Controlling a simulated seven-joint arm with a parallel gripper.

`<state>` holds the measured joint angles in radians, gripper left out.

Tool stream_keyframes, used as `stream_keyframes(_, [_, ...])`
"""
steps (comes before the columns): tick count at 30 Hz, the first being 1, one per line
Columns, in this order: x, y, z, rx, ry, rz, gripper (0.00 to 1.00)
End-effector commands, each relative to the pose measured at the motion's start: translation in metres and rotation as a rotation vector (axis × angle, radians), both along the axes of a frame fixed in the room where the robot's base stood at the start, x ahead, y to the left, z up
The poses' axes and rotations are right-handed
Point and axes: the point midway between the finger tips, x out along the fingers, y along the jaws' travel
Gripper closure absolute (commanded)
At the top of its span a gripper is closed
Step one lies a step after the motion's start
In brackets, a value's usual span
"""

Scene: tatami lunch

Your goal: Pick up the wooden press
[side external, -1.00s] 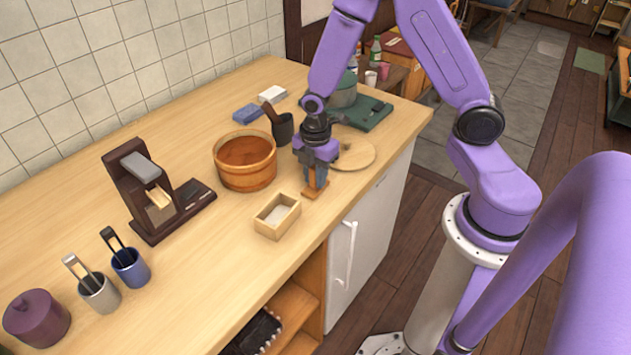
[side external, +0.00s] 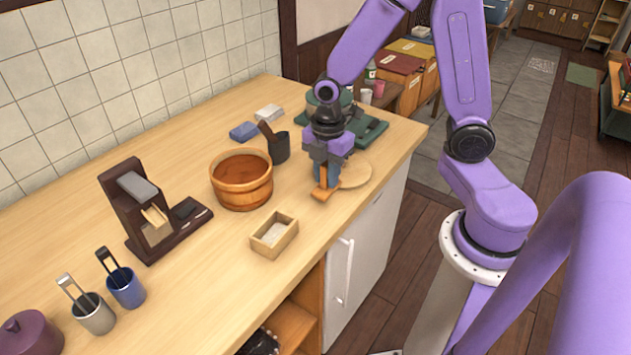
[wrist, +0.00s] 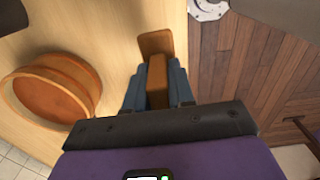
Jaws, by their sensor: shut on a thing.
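The wooden press (wrist: 155,44) shows in the wrist view as a flat brown plate with a block-like handle. My gripper (wrist: 157,88) is shut on that handle, with a blue-grey finger on each side. In the side view the press (side external: 322,194) shows below my gripper (side external: 327,176), near the counter's front edge, and looks slightly tilted. I cannot tell for sure whether its plate is clear of the counter. The fingers hide much of the handle.
A round wooden tub (side external: 241,192) and a small wooden box (side external: 274,243) with pale contents stand left of my gripper. A round wooden board (side external: 354,172) lies just right of it. A dark cup (side external: 279,148) stands behind. Open counter lies left of the box.

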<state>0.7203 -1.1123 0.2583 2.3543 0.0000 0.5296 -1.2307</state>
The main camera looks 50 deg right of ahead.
Motion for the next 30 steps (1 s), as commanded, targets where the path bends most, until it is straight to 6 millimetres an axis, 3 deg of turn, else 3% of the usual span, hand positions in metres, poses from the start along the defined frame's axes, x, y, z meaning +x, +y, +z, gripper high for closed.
stream_keyframes(3, [-0.015,0.000,0.017,0.002,-0.005,0.003,1.00])
stream_keyframes(16, [-0.081,-0.003,0.044,0.001,-0.003,0.003,1.00])
stream_keyframes(30, [-0.100,-0.003,0.053,0.000,-0.001,-0.001,1.00])
